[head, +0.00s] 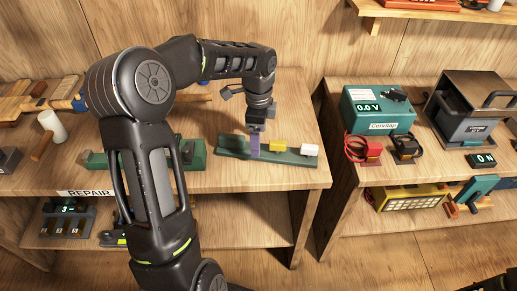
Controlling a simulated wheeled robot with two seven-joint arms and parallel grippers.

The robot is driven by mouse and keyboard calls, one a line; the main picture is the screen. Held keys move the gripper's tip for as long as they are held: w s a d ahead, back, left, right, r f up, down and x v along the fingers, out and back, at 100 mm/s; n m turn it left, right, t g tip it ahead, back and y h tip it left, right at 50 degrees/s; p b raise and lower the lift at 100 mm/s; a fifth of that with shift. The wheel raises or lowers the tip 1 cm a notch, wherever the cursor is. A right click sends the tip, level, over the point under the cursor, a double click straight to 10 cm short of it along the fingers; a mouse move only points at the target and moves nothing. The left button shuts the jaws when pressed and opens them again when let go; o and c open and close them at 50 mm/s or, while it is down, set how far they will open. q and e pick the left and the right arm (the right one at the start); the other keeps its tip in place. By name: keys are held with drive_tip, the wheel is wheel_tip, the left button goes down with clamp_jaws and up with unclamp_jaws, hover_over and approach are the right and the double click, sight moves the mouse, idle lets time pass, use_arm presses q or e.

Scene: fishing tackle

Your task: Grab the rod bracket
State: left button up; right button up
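I cannot tell for sure which thing is the rod bracket. A long green base (232,148) on the repair bench carries a purple upright piece (255,147), a yellow block (277,146) and a white block (308,150). My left gripper (256,131) points down right over the purple piece, at or very near its top. The fingers are small and partly hidden, so I cannot tell whether they are open or closed on it. My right gripper is not in view; a dark part shows at the bottom right corner.
A second green base (193,155) lies partly behind my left arm. A white cylinder (51,126) and wooden pieces are at the left. On the right bench stand a teal power box (376,108) and a dark metal box (472,105). A gap separates the benches.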

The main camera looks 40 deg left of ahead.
sight(267, 148)
use_arm(q)
wheel_tip(267, 148, down, 4)
drive_tip(key=shift+f+p, duration=0.15)
drive_tip(key=shift+p, duration=0.2)
idle(0.4)
clamp_jaws()
idle(0.7)
